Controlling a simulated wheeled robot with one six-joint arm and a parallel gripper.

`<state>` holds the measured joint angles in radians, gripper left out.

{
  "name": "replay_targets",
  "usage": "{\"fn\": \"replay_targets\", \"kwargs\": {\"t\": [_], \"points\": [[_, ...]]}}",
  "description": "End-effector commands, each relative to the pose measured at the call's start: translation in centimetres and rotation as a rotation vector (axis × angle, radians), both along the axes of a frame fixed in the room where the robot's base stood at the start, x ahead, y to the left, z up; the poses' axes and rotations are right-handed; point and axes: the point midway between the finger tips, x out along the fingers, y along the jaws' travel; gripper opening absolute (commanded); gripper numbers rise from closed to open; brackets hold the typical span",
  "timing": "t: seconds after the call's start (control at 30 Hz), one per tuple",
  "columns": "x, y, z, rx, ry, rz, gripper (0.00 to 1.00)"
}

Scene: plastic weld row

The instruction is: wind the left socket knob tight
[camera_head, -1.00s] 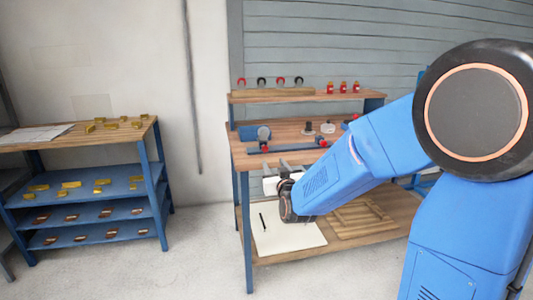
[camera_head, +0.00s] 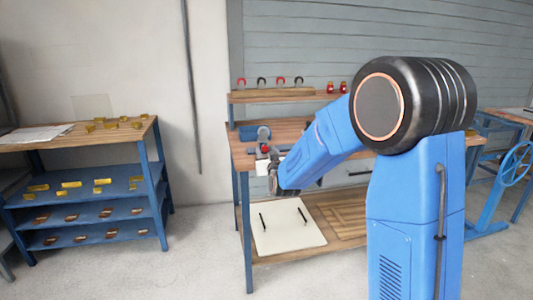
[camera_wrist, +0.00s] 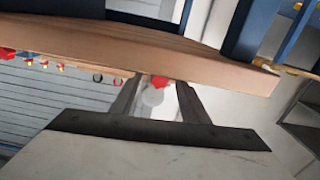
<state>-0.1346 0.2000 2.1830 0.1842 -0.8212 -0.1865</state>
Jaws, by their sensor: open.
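The left socket knob is red (camera_head: 265,148) and sits near the front left of the workbench top in the head view. In the wrist view a red knob (camera_wrist: 159,81) shows between my fingers, toward their tips, with a pale grey round part beside it. My gripper (camera_head: 263,160) is at the bench's front edge, close to the left knob. Its two fingers (camera_wrist: 157,92) are apart, one on each side of the red knob in the wrist view. I cannot tell whether they touch it. My arm hides the right part of the bench top.
The wooden bench top (camera_head: 243,160) has a blue block (camera_head: 248,132) at its back left. A raised shelf (camera_head: 275,96) behind carries red and black hooped parts. A white board (camera_head: 290,232) lies on the lower shelf. A blue rack (camera_head: 85,190) stands left; floor between is clear.

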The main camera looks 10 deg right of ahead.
Motion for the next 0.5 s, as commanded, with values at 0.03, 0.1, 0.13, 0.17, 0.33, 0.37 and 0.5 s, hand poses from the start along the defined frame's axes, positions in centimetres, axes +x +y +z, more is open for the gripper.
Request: {"fn": "replay_targets", "kwargs": {"t": [0.03, 0.1, 0.13, 0.17, 0.33, 0.37, 0.5], "points": [[0.01, -0.01, 0.00, 0.000, 0.000, 0.000, 0.41], [0.00, 0.00, -0.01, 0.000, 0.000, 0.000, 0.41], [-0.01, 0.00, -0.01, 0.000, 0.000, 0.000, 0.41], [-0.01, 0.00, -0.01, 0.000, 0.000, 0.000, 0.41], [-0.02, 0.00, -0.01, 0.000, 0.000, 0.000, 0.00], [-0.02, 0.00, -0.02, 0.000, 0.000, 0.000, 0.00], [-0.02, 0.00, -0.02, 0.009, 0.000, 0.000, 0.00]]}}
